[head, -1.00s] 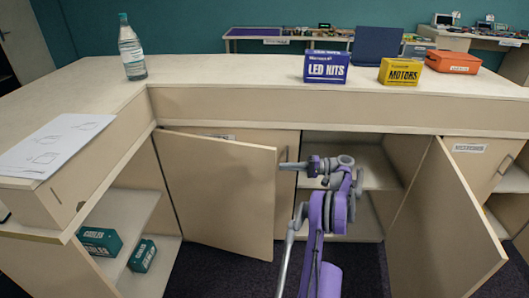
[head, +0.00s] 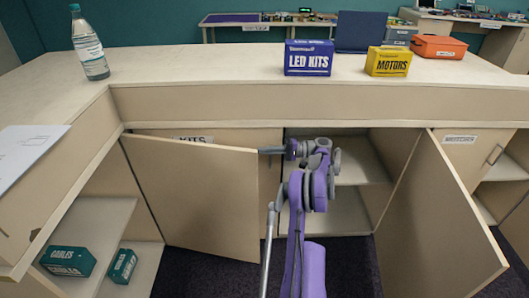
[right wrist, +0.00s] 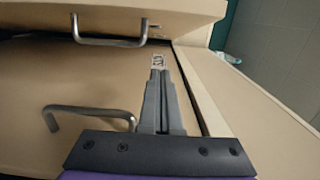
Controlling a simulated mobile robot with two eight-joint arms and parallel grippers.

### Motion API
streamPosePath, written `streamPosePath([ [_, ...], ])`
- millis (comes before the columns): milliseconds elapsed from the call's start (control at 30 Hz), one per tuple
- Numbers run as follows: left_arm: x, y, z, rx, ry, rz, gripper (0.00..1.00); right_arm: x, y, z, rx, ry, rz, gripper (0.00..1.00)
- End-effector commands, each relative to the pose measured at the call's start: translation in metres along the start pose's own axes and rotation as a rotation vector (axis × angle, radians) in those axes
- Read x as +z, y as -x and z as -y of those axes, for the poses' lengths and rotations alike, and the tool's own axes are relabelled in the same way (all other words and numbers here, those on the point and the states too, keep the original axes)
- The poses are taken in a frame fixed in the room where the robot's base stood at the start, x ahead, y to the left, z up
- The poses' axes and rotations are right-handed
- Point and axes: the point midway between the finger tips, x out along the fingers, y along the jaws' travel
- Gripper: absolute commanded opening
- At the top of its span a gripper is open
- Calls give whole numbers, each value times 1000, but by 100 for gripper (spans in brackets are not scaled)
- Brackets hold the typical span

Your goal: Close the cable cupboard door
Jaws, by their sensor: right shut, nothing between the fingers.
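The cable cupboard door (head: 205,195), a plain beige panel, stands open in the head view. It hangs from the inner corner by the open shelves with green CABLES boxes (head: 68,261) and reaches across the closed KITS door. My right gripper (head: 268,150) is shut and empty at the panel's free edge, its tips pointing left and partly hidden behind it. In the right wrist view the shut fingers (right wrist: 158,75) lie between the open panel (right wrist: 200,10), with its handle (right wrist: 110,42), and the KITS door (right wrist: 50,80) with another handle (right wrist: 92,116). Contact is unclear. My left gripper is out of view.
Another door (head: 435,220) stands open at the right, beside an open shelved compartment (head: 345,170). The counter (head: 220,65) above carries a bottle (head: 90,45), a blue LED KITS box (head: 309,58) and a yellow MOTORS box (head: 388,62). Dark floor shows below.

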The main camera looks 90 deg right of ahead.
Motion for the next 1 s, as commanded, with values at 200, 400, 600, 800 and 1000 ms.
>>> streamPosePath([
  [200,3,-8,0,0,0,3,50,1,-50,-2,1,0,3,0],
  [400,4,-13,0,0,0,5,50,15,-74,-1,1,0,0,0],
  [600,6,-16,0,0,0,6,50,34,-78,-1,0,0,0,0],
  [800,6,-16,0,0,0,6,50,39,-79,0,0,0,0,0],
  [1000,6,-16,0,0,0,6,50,39,-79,0,0,0,0,0],
])
